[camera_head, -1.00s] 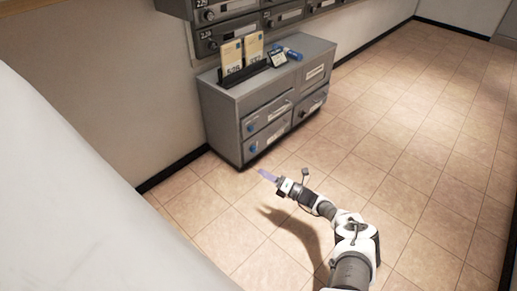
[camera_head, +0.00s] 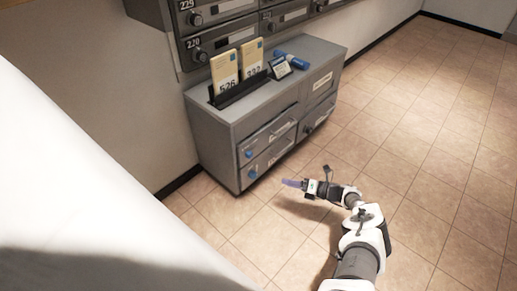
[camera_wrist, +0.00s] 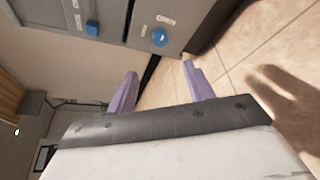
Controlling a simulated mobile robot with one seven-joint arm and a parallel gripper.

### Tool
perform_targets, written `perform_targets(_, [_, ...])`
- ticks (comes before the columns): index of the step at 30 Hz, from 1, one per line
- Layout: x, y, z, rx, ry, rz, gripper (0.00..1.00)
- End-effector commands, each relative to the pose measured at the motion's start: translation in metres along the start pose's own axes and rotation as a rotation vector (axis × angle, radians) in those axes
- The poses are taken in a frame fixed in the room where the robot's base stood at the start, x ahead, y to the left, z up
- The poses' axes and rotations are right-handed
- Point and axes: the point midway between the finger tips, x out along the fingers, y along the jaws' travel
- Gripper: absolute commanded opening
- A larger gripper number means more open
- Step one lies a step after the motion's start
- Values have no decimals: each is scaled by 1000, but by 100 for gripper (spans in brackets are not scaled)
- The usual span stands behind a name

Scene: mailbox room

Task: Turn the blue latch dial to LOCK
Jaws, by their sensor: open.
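Two blue dials are on the left end of the grey cabinet's (camera_head: 222,142) drawer fronts, an upper one (camera_head: 249,153) and a lower one (camera_head: 252,175). In the wrist view one blue dial (camera_wrist: 160,37) faces me and another (camera_wrist: 92,28) shows to its left. My gripper (camera_head: 287,183) is in front of the cabinet, low over the floor and apart from the dials. Its purple fingers are open and empty in the wrist view (camera_wrist: 160,71), with the dials beyond the fingertips.
A dark dial (camera_head: 308,129) is on the right-hand front. On the cabinet top are a holder with two yellow cards (camera_head: 224,70), a small display (camera_head: 279,68) and blue items (camera_head: 298,63). Mailboxes (camera_head: 215,40) hang above. The tiled floor (camera_head: 400,120) to the right is clear.

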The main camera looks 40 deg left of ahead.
Motion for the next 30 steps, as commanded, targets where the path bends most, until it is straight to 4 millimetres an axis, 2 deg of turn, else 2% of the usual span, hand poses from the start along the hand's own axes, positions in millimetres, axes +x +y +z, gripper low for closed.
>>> perform_targets(4, [6,-1,-1,0,3,-1,52])
perform_targets(7, [19,-1,-1,-1,3,0,52])
perform_targets(21, [113,-3,-2,-1,2,-1,52])
perform_targets(24, [126,-2,-2,-1,2,-1,52])
perform_targets(30, [137,-1,0,-1,1,-2,52])
